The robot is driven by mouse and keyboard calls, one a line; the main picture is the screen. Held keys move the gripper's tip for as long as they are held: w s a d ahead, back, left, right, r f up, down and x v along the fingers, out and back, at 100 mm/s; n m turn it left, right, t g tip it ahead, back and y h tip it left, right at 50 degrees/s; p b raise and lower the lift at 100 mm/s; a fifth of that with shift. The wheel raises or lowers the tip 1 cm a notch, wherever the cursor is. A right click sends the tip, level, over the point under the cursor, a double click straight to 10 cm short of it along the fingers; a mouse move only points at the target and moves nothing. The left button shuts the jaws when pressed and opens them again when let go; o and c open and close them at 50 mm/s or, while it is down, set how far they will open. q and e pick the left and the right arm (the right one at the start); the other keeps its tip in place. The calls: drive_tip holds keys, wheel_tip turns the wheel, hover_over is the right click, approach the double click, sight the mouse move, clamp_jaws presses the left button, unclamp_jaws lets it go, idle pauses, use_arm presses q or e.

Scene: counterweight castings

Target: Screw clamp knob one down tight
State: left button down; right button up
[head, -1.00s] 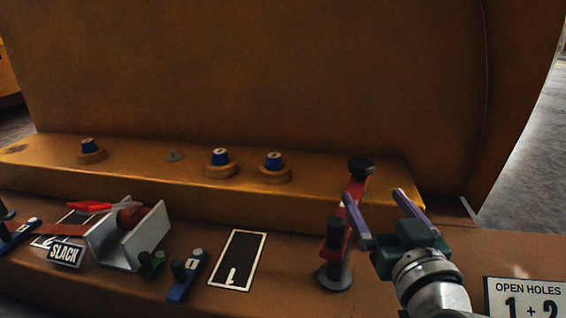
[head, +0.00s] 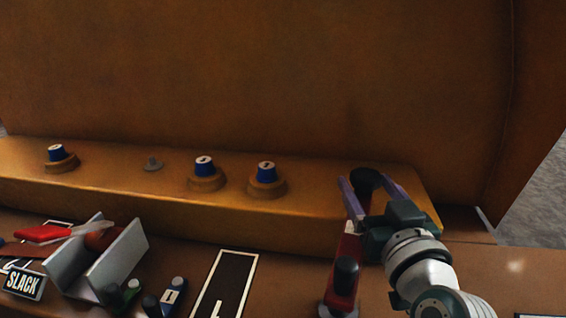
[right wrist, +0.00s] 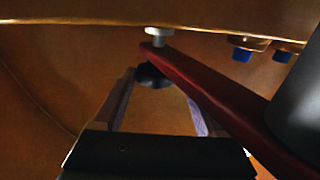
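A red clamp arm (head: 347,262) stands at the front right of the yellow ledge, with a black knob (head: 367,180) at its upper end. No number is readable on it. My right gripper (head: 366,184) is open, with its two purple fingers on either side of this black knob. In the right wrist view the black knob (right wrist: 153,77) sits between the fingertips, with small gaps beside it. The red arm (right wrist: 205,85) crosses above the right finger there, and a pale pad (right wrist: 158,32) meets the ledge edge. My left gripper is not in view.
Several blue-capped round fittings (head: 204,168) and a small grey stud (head: 153,164) stand on the yellow ledge (head: 110,168). On the lower bench are a metal V-block (head: 122,262), a red-handled tool (head: 45,233), a SLACK sign (head: 23,283) and a white-framed black plate (head: 226,283).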

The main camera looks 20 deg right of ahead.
sight(366, 182)
drive_tip(key=shift+w+d+r, duration=0.1)
drive_tip(key=shift+w, duration=0.15)
drive_tip(key=shift+c, duration=1.4)
drive_tip(key=c, duration=0.7)
drive_tip(key=shift+m+g+h+p, duration=0.35)
drive_tip(key=shift+m+h, duration=0.15)
drive_tip(key=shift+h, duration=0.3)
drive_tip(key=shift+w+h, duration=0.1)
drive_tip(key=shift+h, duration=0.2)
drive_tip(key=o, duration=1.4)
drive_tip(key=shift+c, duration=0.2)
wheel_tip(366, 182, up, 20)
drive_tip(key=p, duration=1.7)
